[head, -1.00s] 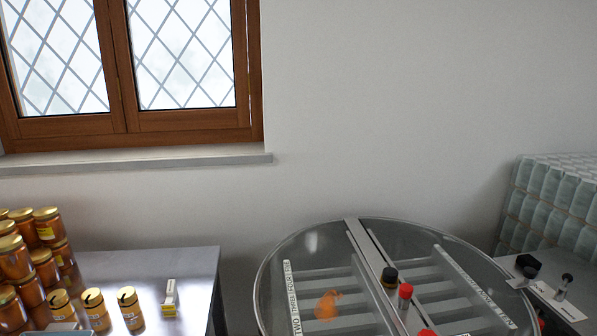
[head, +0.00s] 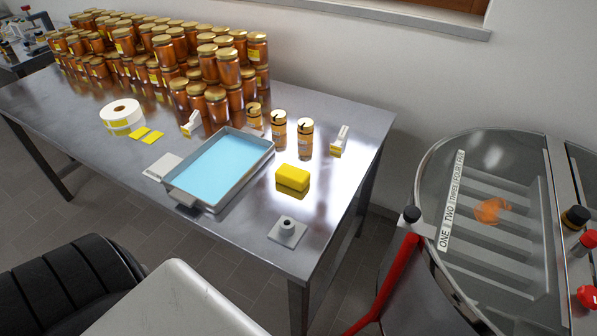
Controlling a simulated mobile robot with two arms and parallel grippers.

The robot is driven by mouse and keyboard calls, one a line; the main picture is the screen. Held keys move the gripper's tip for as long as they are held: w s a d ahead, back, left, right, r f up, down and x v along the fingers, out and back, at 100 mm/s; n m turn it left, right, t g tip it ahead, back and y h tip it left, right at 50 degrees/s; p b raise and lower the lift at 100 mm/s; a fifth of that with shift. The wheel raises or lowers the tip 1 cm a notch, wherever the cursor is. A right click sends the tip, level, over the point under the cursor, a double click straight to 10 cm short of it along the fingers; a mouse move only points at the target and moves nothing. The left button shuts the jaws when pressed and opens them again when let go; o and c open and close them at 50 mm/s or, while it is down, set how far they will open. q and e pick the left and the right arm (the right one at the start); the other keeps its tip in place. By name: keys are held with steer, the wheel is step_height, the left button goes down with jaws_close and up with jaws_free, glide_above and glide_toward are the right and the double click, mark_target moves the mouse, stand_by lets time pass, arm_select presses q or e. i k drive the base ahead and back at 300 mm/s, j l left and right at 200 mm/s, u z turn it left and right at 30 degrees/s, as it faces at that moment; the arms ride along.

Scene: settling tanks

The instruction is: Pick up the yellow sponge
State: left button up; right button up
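The yellow sponge (head: 292,178) is a small bright block. It lies on the metal table (head: 235,240) near its right end, just right of a grey tray (head: 268,158) with a light blue inside. Nothing touches the sponge from above. Neither of my grippers shows in the head view.
Several honey jars are stacked at the back of the table (head: 217,100). Small jars (head: 305,138) stand behind the sponge, and a grey block with a knob (head: 287,231) sits in front of it. A label roll (head: 122,115) lies left. A round steel tank (head: 428,185) stands right.

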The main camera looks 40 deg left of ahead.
mark_target(296, 178)
steer(key=u, duration=1.75)
steer(key=i+j+z, duration=0.15)
steer(key=z, duration=0.35)
steer(key=i+j+z, duration=0.1)
steer(key=j+z, duration=0.2)
steer(key=z, duration=0.2)
